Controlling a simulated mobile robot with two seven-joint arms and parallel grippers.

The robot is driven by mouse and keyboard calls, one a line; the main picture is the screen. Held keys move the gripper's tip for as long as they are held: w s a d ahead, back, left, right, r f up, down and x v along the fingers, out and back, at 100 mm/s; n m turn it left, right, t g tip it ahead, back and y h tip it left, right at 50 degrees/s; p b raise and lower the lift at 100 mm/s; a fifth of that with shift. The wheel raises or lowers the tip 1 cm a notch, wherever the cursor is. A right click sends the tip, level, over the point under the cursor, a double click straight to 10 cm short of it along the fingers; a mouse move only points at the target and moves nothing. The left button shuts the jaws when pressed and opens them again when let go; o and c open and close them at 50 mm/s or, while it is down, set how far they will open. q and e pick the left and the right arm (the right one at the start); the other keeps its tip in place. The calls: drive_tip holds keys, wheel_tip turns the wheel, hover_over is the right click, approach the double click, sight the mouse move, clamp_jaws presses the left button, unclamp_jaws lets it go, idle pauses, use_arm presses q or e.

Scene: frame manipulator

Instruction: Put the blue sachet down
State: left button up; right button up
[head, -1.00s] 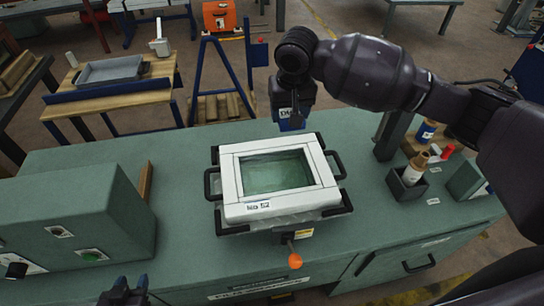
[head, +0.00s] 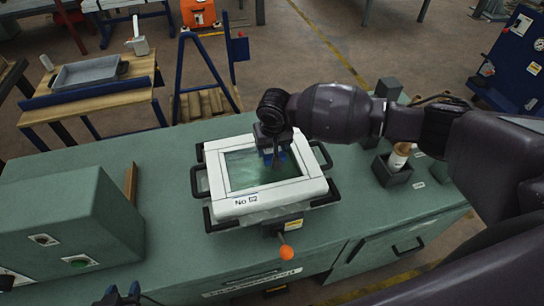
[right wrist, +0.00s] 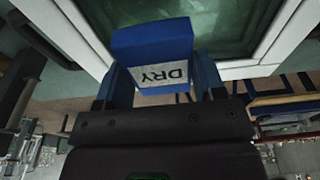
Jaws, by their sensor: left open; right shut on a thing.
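The blue sachet (right wrist: 152,40), with a white label reading "DRY", is gripped between the fingers of my right gripper (right wrist: 165,85). In the head view, my right gripper (head: 272,150) is over the far side of the white frame (head: 222,207), and blue shows at its fingers. The frame has a greenish glass pane (head: 245,172) and a label "No." on its near edge. I cannot tell whether the sachet touches the frame. My left gripper (head: 120,296) is partly visible at the bottom edge, open, apart from the frame.
The frame sits in a dark-handled holder with an orange knob (head: 286,252) on a green bench (head: 345,220). A green control box (head: 65,220) stands at left. A dark cup (head: 391,171) holding a bottle is at right. A grey tray (head: 90,72) lies on a side table behind.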

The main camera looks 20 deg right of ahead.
drive_tip(key=shift+f, duration=2.15)
drive_tip(key=shift+f, duration=0.1)
drive_tip(key=o, duration=0.9)
drive_tip(key=r, duration=0.4)
drive_tip(key=s+r, duration=0.1)
drive_tip(key=r, duration=0.7)
drive_tip(key=shift+s, duration=0.4)
